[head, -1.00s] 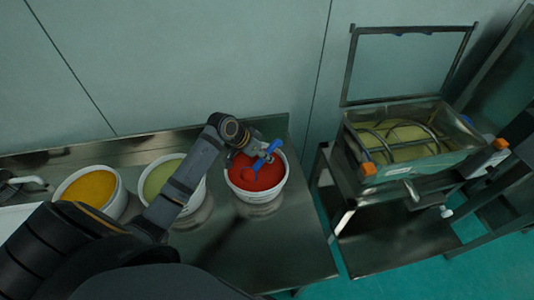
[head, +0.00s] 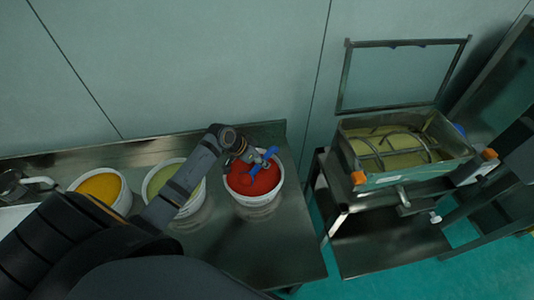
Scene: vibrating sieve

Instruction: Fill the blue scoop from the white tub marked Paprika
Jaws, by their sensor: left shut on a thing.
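A white tub (head: 256,198) with red powder (head: 268,182) stands on the steel bench, on the right of the row of tubs. No label can be read on it. The blue scoop (head: 264,158) is over this tub; its handle slants up to the right and its bowl end is low at the powder, looking red and partly sunk or covered. My left gripper (head: 254,158) is shut on the scoop's handle, above the tub's back rim. How much powder is in the bowl cannot be told. My right gripper is not in view.
Tubs with green-yellow powder (head: 160,181) and orange powder (head: 101,187) stand left on the steel bench (head: 250,250). A sieve machine (head: 420,178) with a raised framed lid (head: 401,76) stands at right, past a gap. A wall rises behind the bench.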

